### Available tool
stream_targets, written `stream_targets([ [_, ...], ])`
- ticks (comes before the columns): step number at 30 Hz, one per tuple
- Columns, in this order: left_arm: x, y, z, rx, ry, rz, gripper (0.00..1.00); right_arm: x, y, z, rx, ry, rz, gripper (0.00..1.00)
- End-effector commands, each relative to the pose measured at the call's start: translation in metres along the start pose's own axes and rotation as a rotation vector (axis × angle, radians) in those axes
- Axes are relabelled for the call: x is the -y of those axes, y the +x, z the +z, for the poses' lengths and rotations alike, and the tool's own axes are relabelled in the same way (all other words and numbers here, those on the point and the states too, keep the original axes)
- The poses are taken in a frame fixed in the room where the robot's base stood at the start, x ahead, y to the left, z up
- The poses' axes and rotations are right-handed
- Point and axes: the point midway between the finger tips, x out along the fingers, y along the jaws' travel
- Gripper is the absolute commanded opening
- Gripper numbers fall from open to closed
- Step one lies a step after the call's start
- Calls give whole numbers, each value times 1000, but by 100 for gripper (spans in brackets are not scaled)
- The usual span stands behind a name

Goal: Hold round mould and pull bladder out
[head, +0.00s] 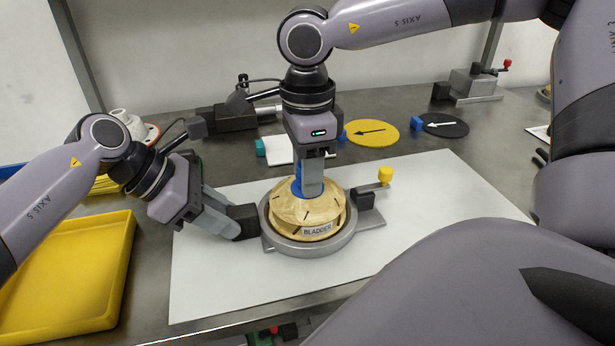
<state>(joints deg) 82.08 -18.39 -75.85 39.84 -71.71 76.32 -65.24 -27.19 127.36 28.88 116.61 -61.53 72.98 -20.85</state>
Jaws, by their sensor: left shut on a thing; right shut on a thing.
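The round mould (327,246) is a grey ring on the white sheet in the middle of the bench, with a yellow-knobbed clamp (372,188) at its right. The bladder (308,215) is a tan, domed round piece labelled BLADDER, sitting inside the mould ring. My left gripper (243,222) is shut on the mould's left side. My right gripper (308,190) comes down from above and is shut at the bladder's top, where a bit of blue shows. Its fingertips are partly hidden.
A yellow tray (118,290) lies at the left. The white sheet (440,215) has free room to the right of the mould. Behind it lie a yellow disc (371,133) and a black disc (444,125) with arrows. A grey vise-like fixture (474,85) stands at the back right.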

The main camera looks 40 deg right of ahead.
Motion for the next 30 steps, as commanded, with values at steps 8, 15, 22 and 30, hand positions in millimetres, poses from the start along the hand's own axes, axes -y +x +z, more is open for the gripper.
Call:
stream_targets([
  [8,0,0,0,-1,-1,0,0,0,-14,0,2,0,-3,0],
  [15,0,0,-1,-1,-1,0,0,0,-26,0,2,0,-3,0],
  [22,0,0,-1,-1,-1,0,0,1,-37,0,3,0,-4,0],
  [30,0,0,-1,-1,-1,0,0,0,-44,0,2,-1,-2,0],
])
